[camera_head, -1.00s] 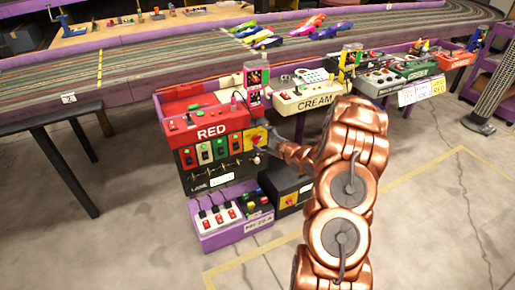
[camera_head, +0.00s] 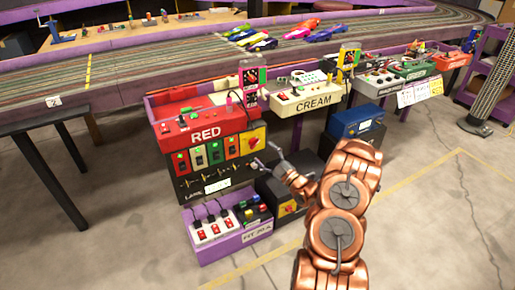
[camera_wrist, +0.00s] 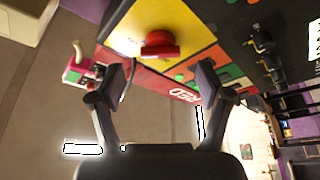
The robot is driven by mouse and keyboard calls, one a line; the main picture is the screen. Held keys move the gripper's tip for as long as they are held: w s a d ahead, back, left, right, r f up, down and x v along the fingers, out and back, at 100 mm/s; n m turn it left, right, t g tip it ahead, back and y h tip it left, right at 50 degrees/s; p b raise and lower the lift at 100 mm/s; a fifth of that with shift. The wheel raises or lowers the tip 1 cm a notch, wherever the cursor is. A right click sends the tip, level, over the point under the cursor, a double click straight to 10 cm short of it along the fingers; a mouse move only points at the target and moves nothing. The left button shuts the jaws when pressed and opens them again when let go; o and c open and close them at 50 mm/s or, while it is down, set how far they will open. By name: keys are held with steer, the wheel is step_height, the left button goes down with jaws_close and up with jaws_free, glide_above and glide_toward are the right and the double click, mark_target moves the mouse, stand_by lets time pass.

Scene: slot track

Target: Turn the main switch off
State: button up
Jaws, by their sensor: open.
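The main switch seems to be the red rotary knob on a yellow plate (camera_head: 253,141) at the right end of the RED station (camera_head: 206,133). In the wrist view the red knob (camera_wrist: 160,43) lies ahead of my fingertips, its handle lying across the picture. I cannot tell whether it is on or off. My gripper (camera_head: 264,157) is open and empty, just below and right of the yellow plate. In the wrist view my gripper's two fingers (camera_wrist: 162,82) are spread wide, with a gap between them and the knob.
A purple box (camera_head: 228,240) with red switches stands on the floor below. Beside it a dark box carries another yellow plate with a red knob (camera_head: 288,206). A blue box (camera_head: 356,124) stands to the right. The CREAM station (camera_head: 305,100) and the slot track are behind.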

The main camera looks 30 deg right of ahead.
mark_target(256, 145)
steer(key=shift+x, duration=2.3)
steer(key=shift+c, duration=0.4)
steer(key=shift+a, duration=0.1)
steer(key=c, duration=1.1)
